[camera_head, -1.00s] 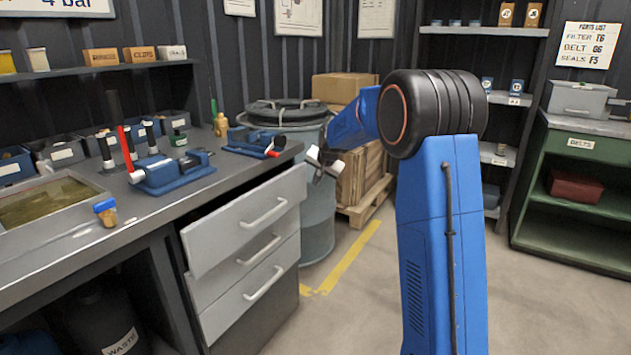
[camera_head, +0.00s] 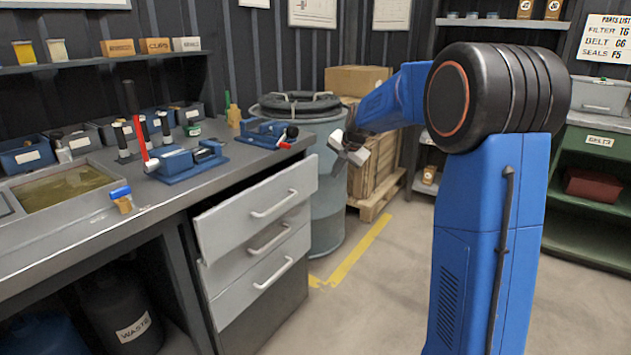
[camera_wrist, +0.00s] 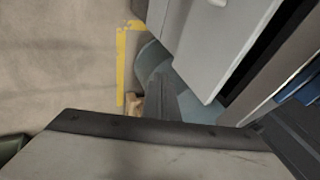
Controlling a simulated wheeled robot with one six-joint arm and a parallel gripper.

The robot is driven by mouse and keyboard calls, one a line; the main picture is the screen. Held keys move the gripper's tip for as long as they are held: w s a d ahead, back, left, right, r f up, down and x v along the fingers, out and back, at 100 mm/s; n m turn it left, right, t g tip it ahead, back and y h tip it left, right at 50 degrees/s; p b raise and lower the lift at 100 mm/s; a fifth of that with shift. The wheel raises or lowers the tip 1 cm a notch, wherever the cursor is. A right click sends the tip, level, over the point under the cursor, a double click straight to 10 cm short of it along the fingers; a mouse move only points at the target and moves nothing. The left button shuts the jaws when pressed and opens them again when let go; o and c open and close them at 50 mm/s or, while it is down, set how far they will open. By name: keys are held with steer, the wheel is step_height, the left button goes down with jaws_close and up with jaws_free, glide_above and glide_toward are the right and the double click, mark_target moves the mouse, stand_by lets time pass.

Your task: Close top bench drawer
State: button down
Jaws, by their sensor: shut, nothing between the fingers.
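The top bench drawer (camera_head: 228,217) is a grey front with a bar handle (camera_head: 274,204), under the bench at its right end. It stands out from the bench, further than the drawers below it. In the wrist view a grey drawer front (camera_wrist: 205,40) shows at upper middle, with a dark gap beside it. My gripper (camera_head: 350,150) is shut and empty, to the right of the drawer and apart from it, in front of the drum. In the wrist view the gripper's dark fingers (camera_wrist: 163,100) point up the picture; the fingertips are hard to make out.
A middle drawer (camera_head: 225,262) and bottom drawer (camera_head: 235,300) sit below. The bench top (camera_head: 225,180) carries two blue vises and a tray. A blue-grey drum (camera_head: 327,200) and a pallet (camera_head: 380,200) stand behind my gripper. Floor in front of the drawers is clear.

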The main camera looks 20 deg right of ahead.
mark_target(301, 193)
steer(key=s+a+f+m+g+y, duration=0.1)
steer(key=s+a+f+m+y, duration=0.8)
steer(key=s+f, duration=0.15)
steer(key=w+d+r+m+t+y, duration=0.1)
steer(key=d+r+m+t, duration=0.3)
steer(key=m+t, duration=0.5)
steer(key=x, duration=0.8)
steer(key=f+x, duration=0.1)
steer(key=x, duration=0.4)
steer(key=shift+w+d+f, duration=0.1)
steer(key=shift+w+d, duration=0.05)
steer(key=shift+w, duration=0.05)
